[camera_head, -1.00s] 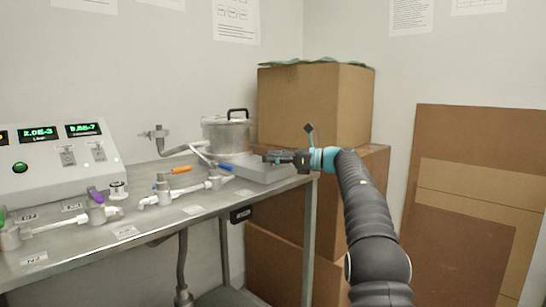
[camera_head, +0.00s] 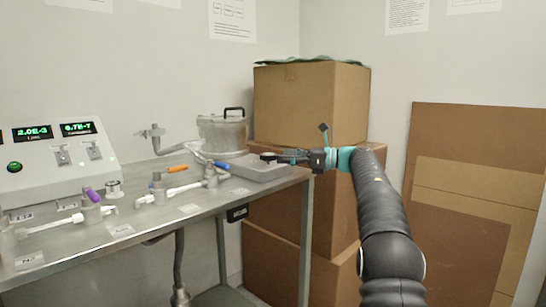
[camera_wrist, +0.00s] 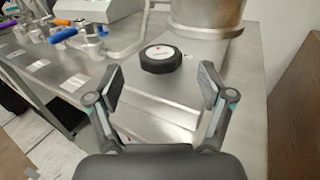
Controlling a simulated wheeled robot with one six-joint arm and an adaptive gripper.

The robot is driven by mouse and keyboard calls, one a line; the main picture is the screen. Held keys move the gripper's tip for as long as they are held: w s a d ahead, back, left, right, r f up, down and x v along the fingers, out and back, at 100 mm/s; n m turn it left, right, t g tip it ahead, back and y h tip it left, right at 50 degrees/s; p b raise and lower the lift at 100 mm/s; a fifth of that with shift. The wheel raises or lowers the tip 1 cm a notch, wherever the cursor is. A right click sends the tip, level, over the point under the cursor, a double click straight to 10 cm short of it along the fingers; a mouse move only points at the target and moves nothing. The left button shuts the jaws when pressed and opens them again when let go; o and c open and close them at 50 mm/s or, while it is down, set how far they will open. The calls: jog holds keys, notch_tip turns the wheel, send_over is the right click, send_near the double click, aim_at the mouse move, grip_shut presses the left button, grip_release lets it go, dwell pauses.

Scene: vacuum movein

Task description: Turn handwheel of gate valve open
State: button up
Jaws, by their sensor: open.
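The gate valve's handwheel (camera_wrist: 161,58) is a black, many-sided knob with a white label on top, in the upper middle of the wrist view. It sits on a flat grey metal housing (camera_wrist: 195,75) beside the round metal vessel. In the head view the handwheel (camera_head: 268,157) is a small dark shape on the grey housing (camera_head: 262,172) near the table's right end. My gripper (camera_wrist: 161,84) is open and empty. Its two fingers are spread to the left and right of the handwheel's line, apart from it. In the head view my gripper (camera_head: 283,156) is just right of the handwheel.
The metal vessel (camera_head: 222,135) stands behind the housing. Pipe valves with orange (camera_head: 177,169), blue (camera_head: 222,166) and purple (camera_head: 92,195) handles lie to the left, by a control panel (camera_head: 60,160). Cardboard boxes (camera_head: 310,105) stand behind and beside the table's right end.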

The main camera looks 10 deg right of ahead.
jog(key=v, duration=0.6)
jog(key=shift+d, duration=0.3)
jog(key=shift+s, duration=0.15)
